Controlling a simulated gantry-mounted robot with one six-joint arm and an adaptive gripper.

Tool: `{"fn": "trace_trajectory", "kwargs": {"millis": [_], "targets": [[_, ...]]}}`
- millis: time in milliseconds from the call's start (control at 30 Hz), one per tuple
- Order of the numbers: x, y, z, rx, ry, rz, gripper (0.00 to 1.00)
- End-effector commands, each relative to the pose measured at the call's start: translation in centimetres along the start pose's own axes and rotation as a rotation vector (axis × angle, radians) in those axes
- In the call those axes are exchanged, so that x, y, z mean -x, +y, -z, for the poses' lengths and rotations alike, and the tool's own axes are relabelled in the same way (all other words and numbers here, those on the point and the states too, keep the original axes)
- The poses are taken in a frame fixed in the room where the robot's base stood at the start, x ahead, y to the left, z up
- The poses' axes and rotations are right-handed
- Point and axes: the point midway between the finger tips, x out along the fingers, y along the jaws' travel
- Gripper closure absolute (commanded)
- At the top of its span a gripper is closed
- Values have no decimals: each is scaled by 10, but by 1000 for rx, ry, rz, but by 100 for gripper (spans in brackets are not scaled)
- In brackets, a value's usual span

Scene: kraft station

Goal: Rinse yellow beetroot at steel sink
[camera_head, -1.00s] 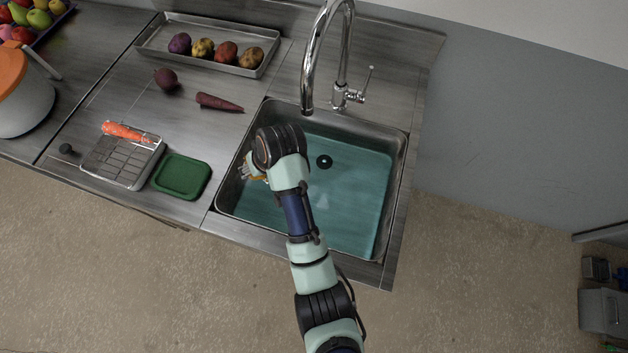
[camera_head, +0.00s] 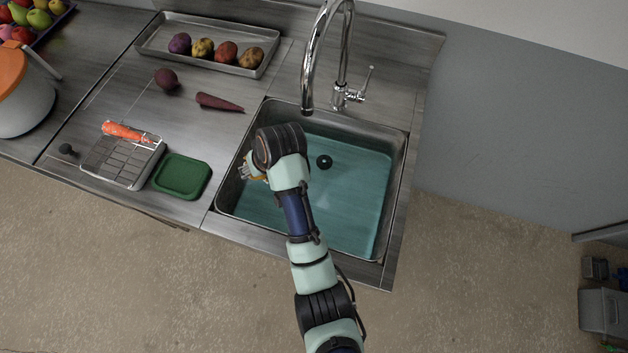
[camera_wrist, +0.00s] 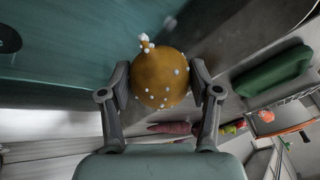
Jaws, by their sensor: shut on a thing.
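The yellow beetroot (camera_wrist: 160,78) is held between the two fingers of my gripper (camera_wrist: 162,84) in the wrist view. White droplets or specks dot its skin and cluster on its stem end. The steel sink (camera_head: 396,200) holds teal water (camera_head: 350,190). In the head view my gripper (camera_head: 247,172) is at the left side of the basin, mostly hidden by my wrist, and the beetroot is largely hidden there. I cannot tell whether the beetroot touches the water. The chrome faucet (camera_head: 310,60) stands behind the sink, and no stream of water shows from it.
A steel tray (camera_head: 155,42) with several round vegetables stands behind. A grey pot (camera_head: 25,105) stands at far left.

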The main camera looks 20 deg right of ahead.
Motion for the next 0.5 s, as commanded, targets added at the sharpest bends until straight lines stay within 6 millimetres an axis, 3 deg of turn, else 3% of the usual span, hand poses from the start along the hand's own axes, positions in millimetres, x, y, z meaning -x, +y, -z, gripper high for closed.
{"fn": "trace_trajectory", "kwargs": {"millis": [500], "targets": [[7,-2,3,0,1,0,76]]}}
